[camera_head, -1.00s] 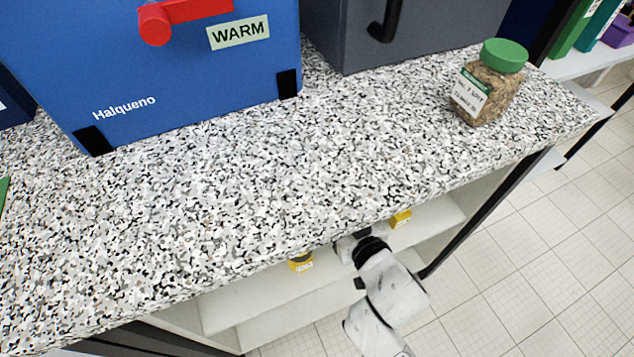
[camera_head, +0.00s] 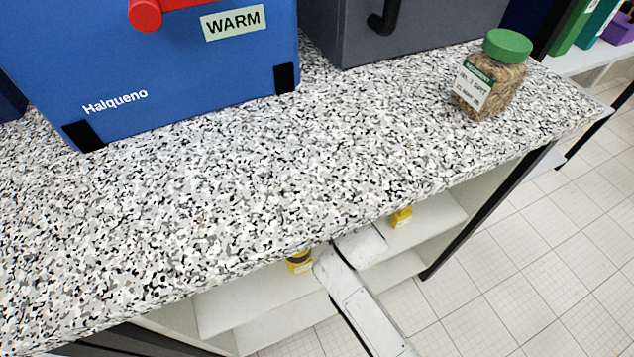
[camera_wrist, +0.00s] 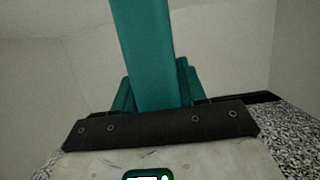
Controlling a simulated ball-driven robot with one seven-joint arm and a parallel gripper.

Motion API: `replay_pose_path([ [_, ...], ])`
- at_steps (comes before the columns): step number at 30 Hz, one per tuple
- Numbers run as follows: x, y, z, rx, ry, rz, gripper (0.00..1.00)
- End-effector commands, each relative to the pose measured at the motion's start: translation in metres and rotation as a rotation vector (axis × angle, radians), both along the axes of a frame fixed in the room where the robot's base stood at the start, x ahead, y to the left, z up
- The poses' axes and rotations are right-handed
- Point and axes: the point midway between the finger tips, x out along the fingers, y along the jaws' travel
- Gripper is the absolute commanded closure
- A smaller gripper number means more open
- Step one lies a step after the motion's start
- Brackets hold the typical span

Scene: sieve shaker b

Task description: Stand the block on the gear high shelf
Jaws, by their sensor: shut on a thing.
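In the wrist view, my gripper (camera_wrist: 142,30) shows as teal parts rising from a dark screwed bracket. A long teal bar runs up the middle, out of the top edge, with shorter teal parts beside its base. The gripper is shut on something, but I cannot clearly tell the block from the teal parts. In the head view my arm reaches in under the counter's front edge, and its end is hidden there. The upper shelf (camera_head: 228,306) below the counter is pale and partly covered by the counter and my arm. I can read no shelf label.
Two yellow items, one at the left (camera_head: 299,262) and one at the right (camera_head: 401,217), flank my arm under the speckled counter (camera_head: 300,180). A blue box (camera_head: 190,80) marked WARM, a grey box (camera_head: 420,30) and a green-lidded jar (camera_head: 490,80) stand on top.

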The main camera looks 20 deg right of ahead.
Motion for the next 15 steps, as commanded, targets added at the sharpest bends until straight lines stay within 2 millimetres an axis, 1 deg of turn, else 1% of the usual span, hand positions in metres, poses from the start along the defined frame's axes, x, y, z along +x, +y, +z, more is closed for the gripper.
replay_pose_path([
  [6,0.0006,0.0000,0.0023,0.000,-0.005,0.000,1.00],
  [10,0.0005,0.0000,-0.0020,0.000,-0.005,0.000,1.00],
  [11,0.0001,-0.0001,-0.0022,0.000,-0.002,0.000,0.57],
  [15,0.0001,-0.0001,-0.0017,0.000,-0.002,0.000,0.44],
])
